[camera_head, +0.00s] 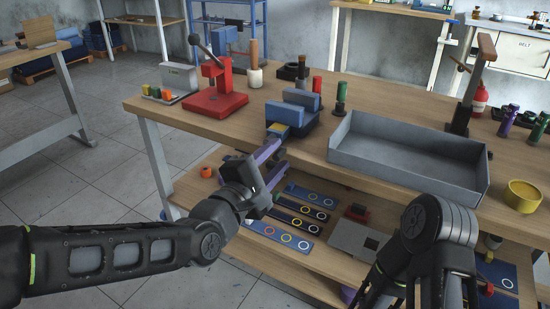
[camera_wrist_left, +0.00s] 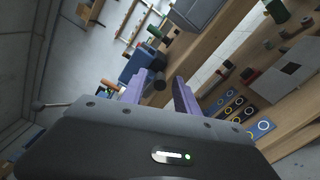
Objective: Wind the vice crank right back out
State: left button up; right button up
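The blue vice (camera_head: 305,105) stands at the front edge of the wooden workbench, and it also shows in the left wrist view (camera_wrist_left: 139,64). The dark parts at its front (camera_wrist_left: 158,80), where the crank lies, are small and partly hidden, so I cannot make out the crank's angle. My left gripper (camera_head: 275,143) is just in front of and below the vice. Its two purple fingers stand apart in the left wrist view (camera_wrist_left: 159,80), with the vice front seen beyond the gap. I see no contact.
A grey tray (camera_head: 400,172) sits right of the vice. A red lever press (camera_head: 215,100) and a green-topped tool (camera_head: 341,95) stand close by on the bench. The lower shelf holds blue and black plates with rings (camera_head: 280,240). The floor on the left is clear.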

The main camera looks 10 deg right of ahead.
pick_arm(q)
jog(key=shift+s, duration=0.1)
jog(key=p+v, duration=0.2)
jog(key=v, duration=0.5)
jog(key=shift+s+a, duration=0.25)
dwell(0.4)
